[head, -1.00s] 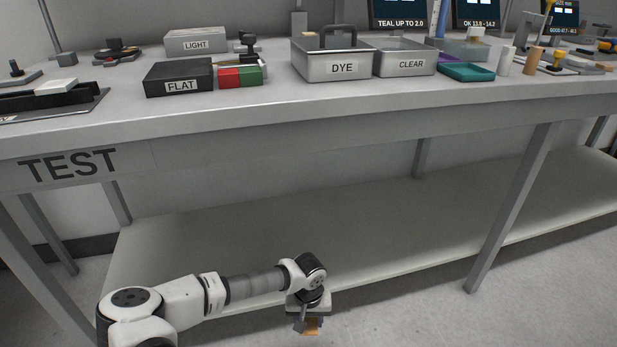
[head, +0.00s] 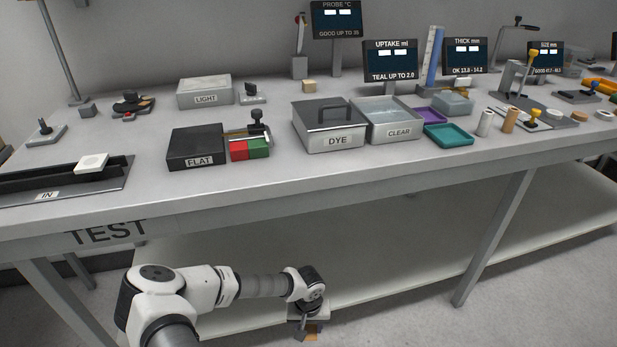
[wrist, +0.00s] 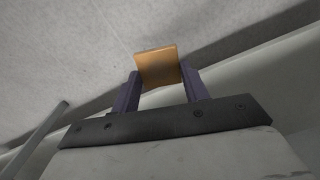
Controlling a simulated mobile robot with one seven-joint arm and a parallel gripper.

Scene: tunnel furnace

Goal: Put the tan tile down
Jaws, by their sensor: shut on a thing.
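The tan tile (wrist: 157,66) is held between the two fingers of my gripper (wrist: 156,88) in the wrist view, clear of any surface there. In the head view only a small part of the tile (head: 312,331) shows at the lower edge. My gripper (head: 303,328) is shut on it, low in front of the test bench (head: 330,185), below the level of its top. My wrist hides much of the gripper in the head view.
On the bench stand a black FLAT block (head: 195,148), a lidded DYE tray (head: 330,127), a CLEAR tray (head: 393,120), and teal (head: 448,136) and purple (head: 430,115) trays. A dark IN rack (head: 65,182) holds a white tile (head: 91,163). The front strip of bench top is mostly bare.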

